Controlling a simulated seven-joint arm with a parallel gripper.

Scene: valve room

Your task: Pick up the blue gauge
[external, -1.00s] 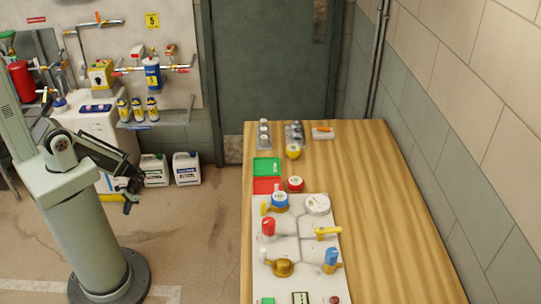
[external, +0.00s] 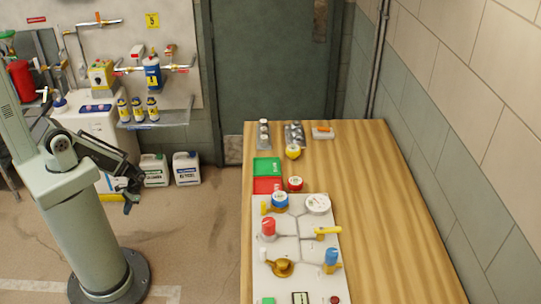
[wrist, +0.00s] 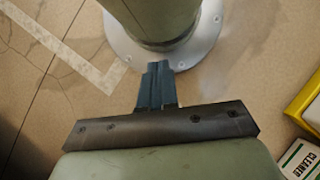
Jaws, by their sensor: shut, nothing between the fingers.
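The blue gauge (external: 280,200) is a round blue body with a white face. It sits at the upper left of the white panel (external: 288,222) on the wooden table. My gripper (external: 131,203) hangs over the floor beside my base, well to the left of the table and apart from the gauge. In the wrist view its dark blue fingers (wrist: 157,82) are together with nothing between them. The gauge does not show in the wrist view.
The wooden table (external: 375,215) is bare on its right side. A red gauge (external: 295,184), a yellow gauge (external: 292,151), a green tray (external: 266,167) and a white gauge (external: 318,204) are near the blue one. Two jugs (external: 186,168) stand on the floor.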

